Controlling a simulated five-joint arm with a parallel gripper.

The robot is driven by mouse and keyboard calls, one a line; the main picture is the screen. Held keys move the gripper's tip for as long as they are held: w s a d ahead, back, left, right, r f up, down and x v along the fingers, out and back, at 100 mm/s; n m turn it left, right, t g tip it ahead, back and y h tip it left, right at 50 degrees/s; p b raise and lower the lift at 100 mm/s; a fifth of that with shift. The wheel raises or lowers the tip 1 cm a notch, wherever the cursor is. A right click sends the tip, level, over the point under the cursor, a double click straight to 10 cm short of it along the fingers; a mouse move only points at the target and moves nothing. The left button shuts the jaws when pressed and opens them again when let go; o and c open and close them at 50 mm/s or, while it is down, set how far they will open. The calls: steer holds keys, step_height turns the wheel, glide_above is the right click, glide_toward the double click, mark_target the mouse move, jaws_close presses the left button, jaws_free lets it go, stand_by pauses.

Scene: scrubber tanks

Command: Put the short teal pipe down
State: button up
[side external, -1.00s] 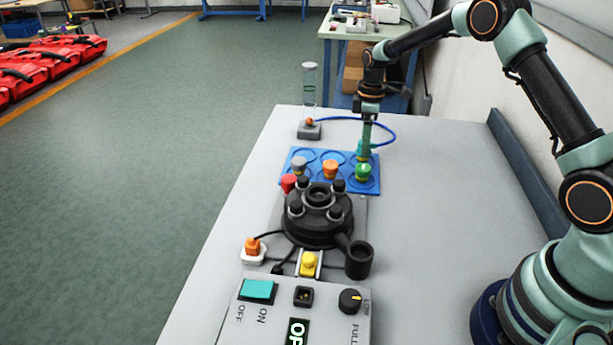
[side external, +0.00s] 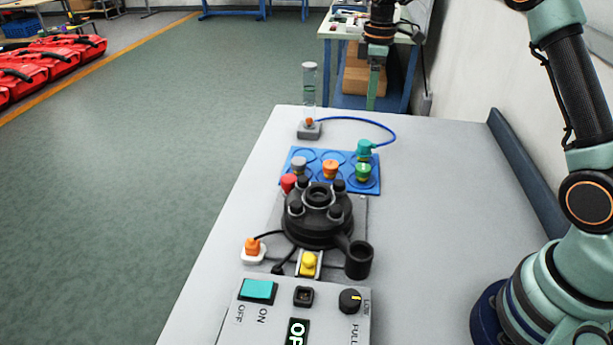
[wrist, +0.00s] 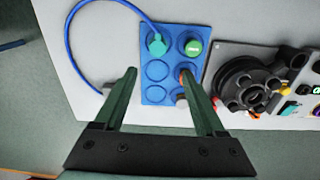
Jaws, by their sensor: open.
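The short teal pipe (side external: 365,149) stands in the back right place of the blue tray (side external: 313,177), with the blue hose (side external: 385,124) running from it. In the wrist view the teal pipe (wrist: 157,44) sits in a corner ring of the blue tray (wrist: 154,95), beside the green-topped piece. My gripper (side external: 372,106) is raised above and behind the tray, apart from the pipe. In the wrist view my gripper (wrist: 161,72) has its fingers spread with nothing held between them.
The tray also holds a green piece (side external: 362,171), an orange piece (side external: 330,168) and a grey piece (side external: 299,164). A black multi-port housing (side external: 318,222) and a control box (side external: 295,309) stand in front. A clear cylinder (side external: 309,85) stands at the back left. The table's right side is clear.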

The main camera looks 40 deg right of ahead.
steer(key=s+a+r+m+t, duration=0.35)
steer(key=s+a+r, duration=0.25)
steer(key=s+r, duration=0.35)
steer(key=s+a+f+m+t, duration=0.1)
steer(key=s+a+m, duration=0.1)
steer(key=s, duration=0.4)
steer(key=s+a+f+m+t, duration=0.1)
steer(key=s+a+m, duration=0.1)
steer(key=s, duration=0.4)
steer(key=shift+s+a+f+m, duration=0.2)
steer(key=shift+s+f+m, duration=0.15)
steer(key=shift+m, duration=0.2)
